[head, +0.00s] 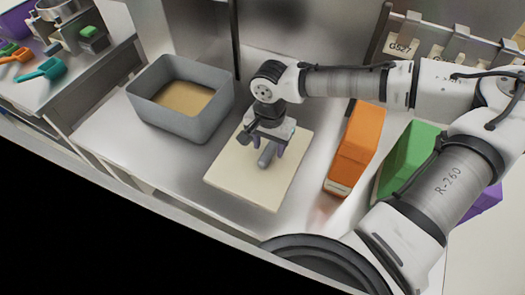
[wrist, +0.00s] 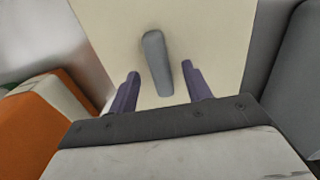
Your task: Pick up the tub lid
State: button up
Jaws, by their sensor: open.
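The tub lid (head: 237,178) is a flat cream board lying on the steel counter, with a grey bar handle (head: 267,155) standing out at its middle. In the wrist view the lid (wrist: 215,45) fills most of the upper middle, and its handle (wrist: 157,62) runs nearly upright in the picture. My gripper (head: 266,149) is over the lid, pointing down. In the wrist view its two purple fingers (wrist: 160,82) are apart, one to each side of the handle's near end, with gaps showing. I cannot tell exactly how high the fingertips are above the lid.
A grey open tub (head: 208,124) with tan contents stands left of the lid. An orange box (head: 355,146) stands close on the right, with a green bin (head: 410,158) beyond it. A steel wall rises behind. The counter's front-left strip is clear.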

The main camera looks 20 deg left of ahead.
jog(key=shift+f, duration=0.6)
grip_shut()
jog(key=shift+r, duration=0.15)
